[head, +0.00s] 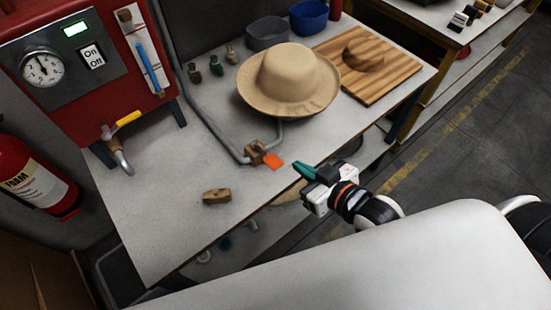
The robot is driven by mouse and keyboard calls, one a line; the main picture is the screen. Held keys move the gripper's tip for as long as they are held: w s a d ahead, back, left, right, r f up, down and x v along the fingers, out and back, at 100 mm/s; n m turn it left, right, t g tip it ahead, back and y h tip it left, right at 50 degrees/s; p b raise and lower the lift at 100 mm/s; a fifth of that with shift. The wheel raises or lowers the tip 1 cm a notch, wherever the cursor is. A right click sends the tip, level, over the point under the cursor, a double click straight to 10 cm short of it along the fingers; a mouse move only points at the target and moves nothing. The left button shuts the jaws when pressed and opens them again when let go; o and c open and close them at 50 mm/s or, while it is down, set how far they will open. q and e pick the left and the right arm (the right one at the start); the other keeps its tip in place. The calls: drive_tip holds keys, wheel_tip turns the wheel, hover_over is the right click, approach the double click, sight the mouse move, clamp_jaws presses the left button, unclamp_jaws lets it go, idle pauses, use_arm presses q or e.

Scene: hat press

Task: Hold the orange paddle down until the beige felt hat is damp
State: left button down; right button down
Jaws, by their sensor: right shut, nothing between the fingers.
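The beige felt hat (288,78) sits brim down on the light grey worktop, at the upper middle of the head view. The orange paddle (274,161) sticks out from a small brown valve block (256,153) near the front edge of the worktop, in front of the hat. A grey pipe runs to this block. My right gripper (299,170), with teal fingers, is shut and empty, a little to the right of the paddle; a small gap shows between them. My left gripper is not in view. Whether the hat is damp cannot be told.
A red boiler (80,100) with a gauge, switch and yellow-handled tap stands at the left. A wooden piece (216,196) lies on the worktop left of the paddle. The front left worktop is clear.

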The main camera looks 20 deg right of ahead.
drive_tip(key=shift+w, duration=0.1)
drive_tip(key=p, duration=0.2)
hover_over(278, 168)
drive_tip(key=w, duration=0.1)
wheel_tip(278, 168, down, 4)
drive_tip(key=shift+w+a+r, duration=0.1)
drive_tip(key=shift+w+a, duration=0.05)
drive_tip(key=f, duration=0.2)
drive_tip(key=shift+s+f, duration=0.3)
drive_tip(key=shift+f, duration=0.1)
drive_tip(key=shift+s+f, duration=0.2)
drive_tip(key=shift+f, duration=0.45)
drive_tip(key=shift+s+d+f+t+b, duration=0.1)
drive_tip(key=shift+f+t+b, duration=0.15)
drive_tip(key=shift+f+b, duration=0.3)
drive_tip(key=shift+s+d+f+t+b, duration=0.1)
drive_tip(key=shift+f+t+b, duration=0.25)
drive_tip(key=shift+b, duration=0.3)
drive_tip(key=shift+s+d+f, duration=0.1)
drive_tip(key=shift+s+f, duration=0.05)
drive_tip(key=shift+f, duration=0.2)
idle(4.1)
